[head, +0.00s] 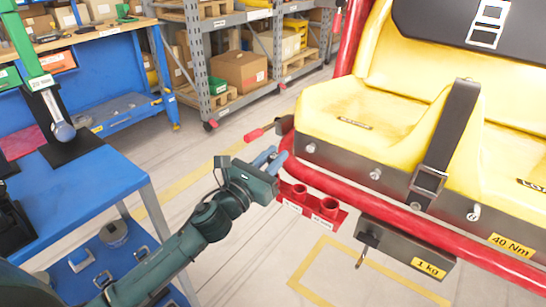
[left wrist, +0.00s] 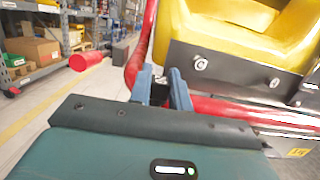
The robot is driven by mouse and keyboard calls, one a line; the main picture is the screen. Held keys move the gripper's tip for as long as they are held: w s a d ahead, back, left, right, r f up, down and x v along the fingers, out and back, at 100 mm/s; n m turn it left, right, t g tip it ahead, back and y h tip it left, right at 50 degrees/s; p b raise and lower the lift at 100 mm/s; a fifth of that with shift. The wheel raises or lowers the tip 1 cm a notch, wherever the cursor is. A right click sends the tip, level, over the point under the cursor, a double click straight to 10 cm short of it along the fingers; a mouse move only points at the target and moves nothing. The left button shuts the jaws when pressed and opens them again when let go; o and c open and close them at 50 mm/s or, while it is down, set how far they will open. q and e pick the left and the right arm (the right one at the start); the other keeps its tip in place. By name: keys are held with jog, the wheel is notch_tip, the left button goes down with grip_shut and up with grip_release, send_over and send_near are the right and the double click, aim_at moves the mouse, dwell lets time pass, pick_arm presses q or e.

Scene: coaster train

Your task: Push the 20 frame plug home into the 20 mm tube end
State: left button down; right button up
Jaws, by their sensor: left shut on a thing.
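My left gripper (head: 275,158) reaches in from the lower left to the front left corner of the coaster car. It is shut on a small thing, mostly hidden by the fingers. In the left wrist view a dark piece (left wrist: 159,92) shows between the two blue fingers; I take it to be the frame plug. The red tube frame (head: 312,177) of the car starts right beside the fingertips. Whether the plug touches or sits in a tube end cannot be seen. My right gripper is not in view.
A red holder (head: 318,211) with two round sockets lies just below the gripper. A red-tipped lever (head: 258,134) sticks out above it. The yellow seat (head: 350,110) stands to the right, a 1 kg block (head: 408,250) below.

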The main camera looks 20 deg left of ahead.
pick_arm(q)
jog(key=shift+f+b, duration=1.45)
jog(key=shift+f, duration=0.25)
dwell(0.4)
jog(key=shift+c, duration=2.1)
grip_release()
jog(key=shift+s, duration=0.1)
jog(key=b+v, duration=0.1)
jog(key=v, duration=0.5)
jog(key=shift+s+a, duration=0.2)
jog(key=shift+s, duration=0.15)
